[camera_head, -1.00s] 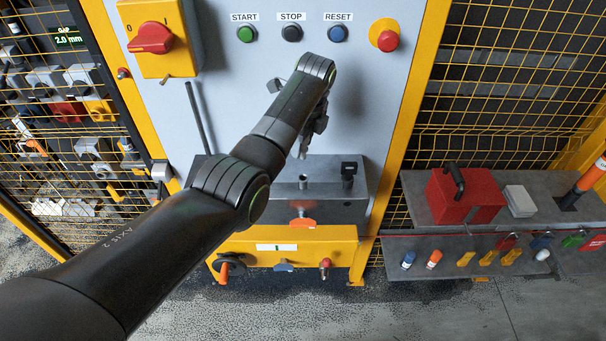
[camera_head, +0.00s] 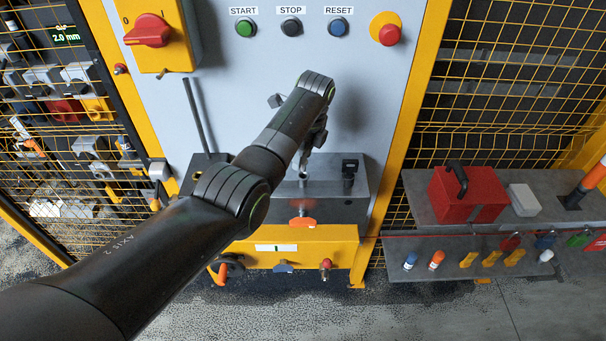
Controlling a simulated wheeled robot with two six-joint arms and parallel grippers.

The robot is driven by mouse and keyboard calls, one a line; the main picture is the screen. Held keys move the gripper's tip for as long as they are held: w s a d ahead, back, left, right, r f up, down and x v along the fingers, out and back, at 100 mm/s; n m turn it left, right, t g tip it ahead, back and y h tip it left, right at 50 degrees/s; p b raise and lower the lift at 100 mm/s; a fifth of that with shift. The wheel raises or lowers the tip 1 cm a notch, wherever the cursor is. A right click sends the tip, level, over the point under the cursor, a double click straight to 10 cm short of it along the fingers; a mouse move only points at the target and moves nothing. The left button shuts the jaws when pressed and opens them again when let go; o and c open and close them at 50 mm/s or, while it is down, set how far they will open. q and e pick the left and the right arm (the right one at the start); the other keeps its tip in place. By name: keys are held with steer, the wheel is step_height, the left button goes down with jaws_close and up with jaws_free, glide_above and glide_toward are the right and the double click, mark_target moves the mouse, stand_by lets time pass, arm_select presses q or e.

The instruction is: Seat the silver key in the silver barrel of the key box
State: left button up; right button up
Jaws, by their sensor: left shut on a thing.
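My left gripper (camera_head: 309,149) is in front of the grey panel, pointing down and shut on a small pale silver piece (camera_head: 304,162). This looks like the silver key, though most of it is hidden by the fingers and wrist. Directly under it is a short silver barrel (camera_head: 303,181) on top of a grey metal box (camera_head: 335,187), apparently the key box. The key's lower end is close to the barrel; I cannot tell whether they touch. My right gripper is not in view.
A yellow housing (camera_head: 340,246) with orange, blue and red fittings is below the grey box. START, STOP and RESET buttons and a red emergency button (camera_head: 389,35) are above. A shelf at right holds a red box (camera_head: 468,195). Yellow mesh fences flank the panel.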

mark_target(304, 160)
arm_select(q)
steer(key=shift+f, duration=0.35)
steer(key=shift+r, duration=0.1)
steer(key=shift+p, duration=0.3)
steer(key=shift+p, duration=0.95)
stand_by(1.5)
steer(key=shift+f+b, duration=1.3)
steer(key=shift+f, duration=0.55)
steer(key=o, duration=1.1)
